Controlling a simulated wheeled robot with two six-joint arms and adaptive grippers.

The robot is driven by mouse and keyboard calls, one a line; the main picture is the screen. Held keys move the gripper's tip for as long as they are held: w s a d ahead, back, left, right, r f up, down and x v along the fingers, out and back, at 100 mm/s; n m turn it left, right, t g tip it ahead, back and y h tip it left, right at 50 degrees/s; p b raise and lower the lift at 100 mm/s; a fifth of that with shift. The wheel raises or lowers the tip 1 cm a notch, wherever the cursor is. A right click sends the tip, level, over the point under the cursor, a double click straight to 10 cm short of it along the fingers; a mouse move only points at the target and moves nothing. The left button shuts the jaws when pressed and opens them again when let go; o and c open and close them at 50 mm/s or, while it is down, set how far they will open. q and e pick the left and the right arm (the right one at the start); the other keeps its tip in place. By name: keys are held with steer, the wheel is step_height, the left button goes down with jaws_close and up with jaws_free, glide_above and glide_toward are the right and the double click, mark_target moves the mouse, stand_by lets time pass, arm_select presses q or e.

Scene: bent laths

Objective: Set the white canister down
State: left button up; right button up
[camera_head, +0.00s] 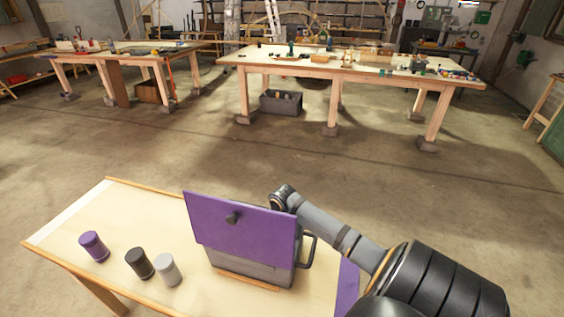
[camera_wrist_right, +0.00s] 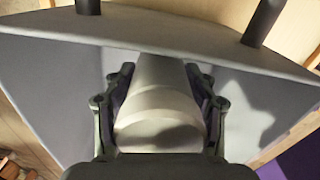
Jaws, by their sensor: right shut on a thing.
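My right gripper (camera_wrist_right: 163,95) is shut on the white canister (camera_wrist_right: 158,105), as the right wrist view shows. Grey box surfaces surround the canister in that view; I cannot tell whether it touches them. In the head view the gripper and the held canister are hidden behind a raised purple panel (camera_head: 238,222) with a dark knob. The panel stands tilted at the grey box (camera_head: 250,270), which has a dark handle (camera_head: 309,252) on its right side. My left gripper is not in view.
A purple canister (camera_head: 94,246), a dark canister (camera_head: 139,263) and a light grey canister (camera_head: 167,270) stand on the left of the table (camera_head: 150,215). A purple area (camera_head: 347,287) lies at the table's right. Free tabletop remains behind the canisters.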

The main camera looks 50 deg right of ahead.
step_height(320, 180, down, 3)
steer(key=shift+s+f, duration=0.1)
steer(key=shift+f, duration=0.05)
steer(key=o, duration=1.4)
steer(key=shift+o, duration=0.2)
step_height(320, 180, up, 12)
steer(key=shift+r, duration=0.1)
